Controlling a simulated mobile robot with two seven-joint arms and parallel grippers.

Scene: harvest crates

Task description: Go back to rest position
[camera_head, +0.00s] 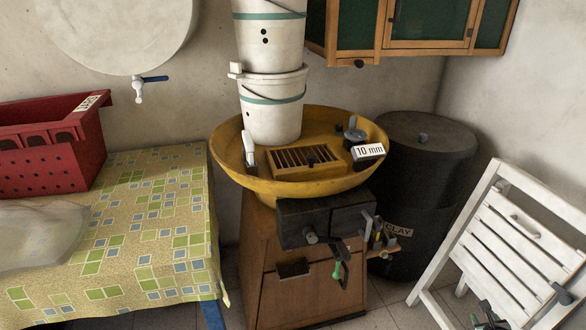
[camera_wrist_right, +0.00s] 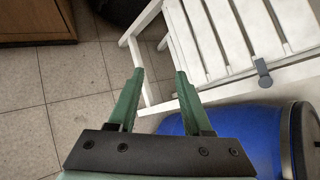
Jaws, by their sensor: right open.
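My right gripper (camera_head: 488,314) shows only in part at the bottom right edge of the head view, in front of the white slatted chair (camera_head: 505,255). In the right wrist view, its two green fingers (camera_wrist_right: 160,74) stand apart with nothing between them. Floor tiles and the chair's white frame (camera_wrist_right: 150,60) show beyond the fingertips. My left gripper is not in the head view.
A blue barrel (camera_wrist_right: 235,130) lies close to the right finger in the wrist view. A wooden cabinet (camera_head: 310,290) carries a yellow basin (camera_head: 232,165). A dark clay bin (camera_head: 425,165) stands behind. A cloth-covered table (camera_head: 140,220) with a red crate (camera_head: 45,170) is at left.

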